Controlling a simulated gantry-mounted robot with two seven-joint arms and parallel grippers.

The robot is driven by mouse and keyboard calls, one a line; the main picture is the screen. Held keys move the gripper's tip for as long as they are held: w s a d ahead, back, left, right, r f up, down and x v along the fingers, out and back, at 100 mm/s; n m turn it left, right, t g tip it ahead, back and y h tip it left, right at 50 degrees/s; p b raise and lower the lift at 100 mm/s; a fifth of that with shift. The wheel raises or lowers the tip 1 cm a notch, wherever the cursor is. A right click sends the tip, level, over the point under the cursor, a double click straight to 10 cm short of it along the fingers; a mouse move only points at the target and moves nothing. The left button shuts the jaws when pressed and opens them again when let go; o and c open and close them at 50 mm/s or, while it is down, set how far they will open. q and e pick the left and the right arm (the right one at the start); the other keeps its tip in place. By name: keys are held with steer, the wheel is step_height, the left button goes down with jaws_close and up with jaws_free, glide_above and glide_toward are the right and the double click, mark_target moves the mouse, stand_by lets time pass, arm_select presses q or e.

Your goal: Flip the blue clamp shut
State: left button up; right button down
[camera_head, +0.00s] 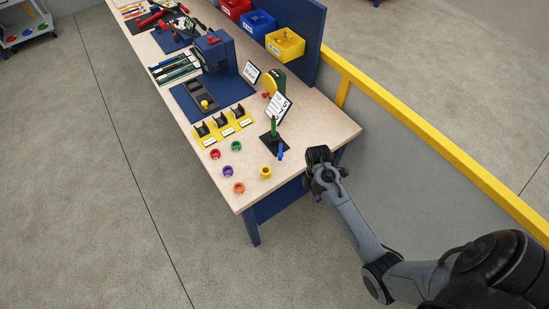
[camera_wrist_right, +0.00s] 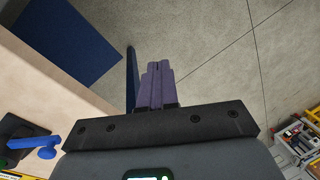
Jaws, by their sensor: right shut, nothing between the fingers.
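The blue clamp (camera_head: 280,152) is a small blue lever near the right edge of the workbench, next to a green post on a black base. The right wrist view shows a blue lever (camera_wrist_right: 35,145) with a round end, at the lower left beside a dark base. My right gripper (camera_head: 318,197) is off the bench's right end, apart from the clamp. In the right wrist view its purple fingers (camera_wrist_right: 157,85) are together with nothing between them, pointing past the bench edge over the floor. My left gripper is not in view.
The bench top (camera_head: 213,180) carries several coloured rings, including a yellow one (camera_head: 265,172), and yellow holders (camera_head: 222,127). A blue press (camera_head: 215,52) stands farther back. A yellow rail (camera_head: 420,140) runs along the right. The bench's near corner is clear.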

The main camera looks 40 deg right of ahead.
steer(key=w+r+m+t+y+b, duration=0.15)
steer(key=w+b, duration=0.25)
steer(key=w, duration=1)
step_height(320, 180, up, 9)
steer(key=t+b, duration=0.3)
glide_above(280, 150)
steer(key=s+a, duration=0.1)
steer(key=a, duration=0.3)
steer(key=shift+n+y, duration=0.25)
steer(key=shift+y, duration=0.2)
steer(key=x, duration=0.9)
steer(key=shift+s+a+f, duration=0.15)
steer(key=shift+f, duration=0.2)
steer(key=shift+s+d+f+p, duration=0.1)
steer(key=shift+s+d+p, duration=0.5)
steer(key=shift+d, duration=0.35)
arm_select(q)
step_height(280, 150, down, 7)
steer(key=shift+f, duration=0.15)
arm_select(e)
steer(key=shift+s+d+f, duration=0.25)
steer(key=shift+s+d, duration=0.2)
steer(key=shift+d, duration=0.1)
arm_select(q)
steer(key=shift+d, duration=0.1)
